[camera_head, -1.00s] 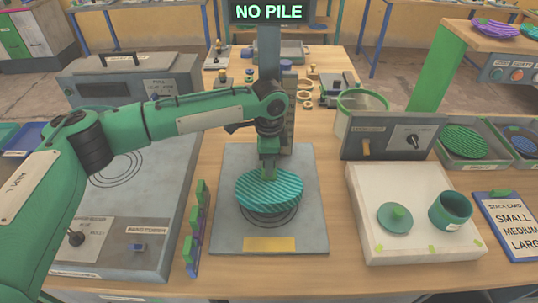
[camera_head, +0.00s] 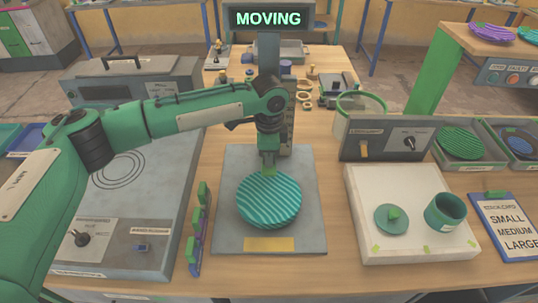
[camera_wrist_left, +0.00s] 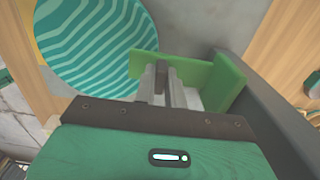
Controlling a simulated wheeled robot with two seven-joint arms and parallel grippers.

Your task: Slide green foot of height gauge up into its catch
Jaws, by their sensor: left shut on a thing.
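My left gripper (camera_head: 268,158) reaches in from the left to the post of the height gauge (camera_head: 268,55), above the far edge of the plate. It is shut on the green foot (camera_head: 270,170). In the left wrist view its fingers (camera_wrist_left: 166,84) sit between green faces of the foot (camera_wrist_left: 224,82), beside a dark grey post (camera_wrist_left: 275,120). The catch cannot be made out. My right gripper is not in view.
The display (camera_head: 268,18) reads MOVING. A hotplate unit (camera_head: 135,180) stands left, and a green and purple rack (camera_head: 197,230) stands near the base. A white board (camera_head: 375,210) with a green lid and cup lies right. A grey control box (camera_head: 388,140) stands behind it.

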